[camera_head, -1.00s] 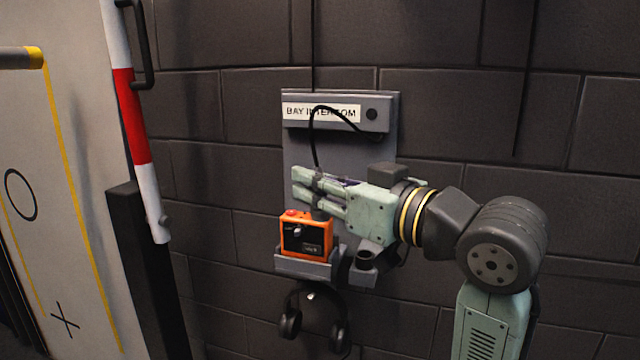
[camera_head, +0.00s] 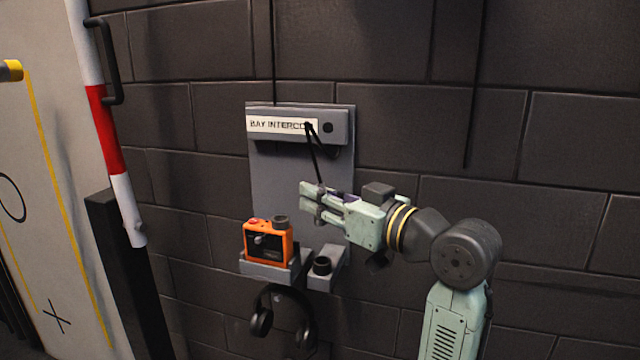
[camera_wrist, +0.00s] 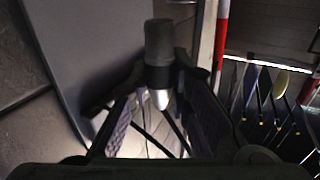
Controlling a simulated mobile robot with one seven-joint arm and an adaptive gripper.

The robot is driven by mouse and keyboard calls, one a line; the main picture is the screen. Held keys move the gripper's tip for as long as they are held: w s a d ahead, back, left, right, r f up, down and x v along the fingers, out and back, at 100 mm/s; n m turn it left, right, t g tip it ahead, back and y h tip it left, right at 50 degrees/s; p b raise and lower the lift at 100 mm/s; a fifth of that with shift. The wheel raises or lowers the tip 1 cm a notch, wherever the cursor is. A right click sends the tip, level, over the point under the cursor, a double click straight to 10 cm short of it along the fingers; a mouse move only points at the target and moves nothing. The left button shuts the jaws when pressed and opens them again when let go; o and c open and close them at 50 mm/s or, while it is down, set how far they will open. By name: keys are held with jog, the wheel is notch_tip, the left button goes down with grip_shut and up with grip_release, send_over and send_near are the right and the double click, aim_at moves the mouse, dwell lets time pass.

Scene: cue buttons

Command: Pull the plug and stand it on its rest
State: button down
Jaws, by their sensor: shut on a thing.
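My gripper (camera_head: 310,203) is shut on the plug (camera_wrist: 160,42), a dark cylinder with a silver tip between the fingertips in the wrist view. In the head view the fingers hide most of the plug, and a black cable runs from the intercom panel down to them. The fingers are above and right of the orange box (camera_head: 268,245), apart from it. The box has a dark round socket (camera_head: 280,219) on top. A dark round cup (camera_head: 322,265), apparently the rest, stands on a grey bracket right of the box, below the fingers.
The grey intercom panel (camera_head: 270,185) is on a dark block wall. Black headphones (camera_head: 283,315) hang under the shelf. A red and white pole (camera_head: 102,125) stands at left. The wall to the right is clear.

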jog(key=shift+w+d+f+b, duration=0.1)
jog(key=shift+w+f+b, duration=0.1)
jog(key=shift+f+b, duration=0.75)
jog(key=shift+w+a+f+b, duration=0.15)
jog(key=shift+f+b, duration=0.35)
jog(key=shift+f, duration=0.85)
jog(key=shift+w+d+f+b, duration=0.15)
jog(key=shift+w+f+b, duration=0.1)
jog(key=shift+f+b, duration=0.7)
jog(key=shift+f+b, duration=1)
jog(key=shift+f, duration=0.8)
dwell(0.4)
jog(key=c, duration=1.4)
grip_release()
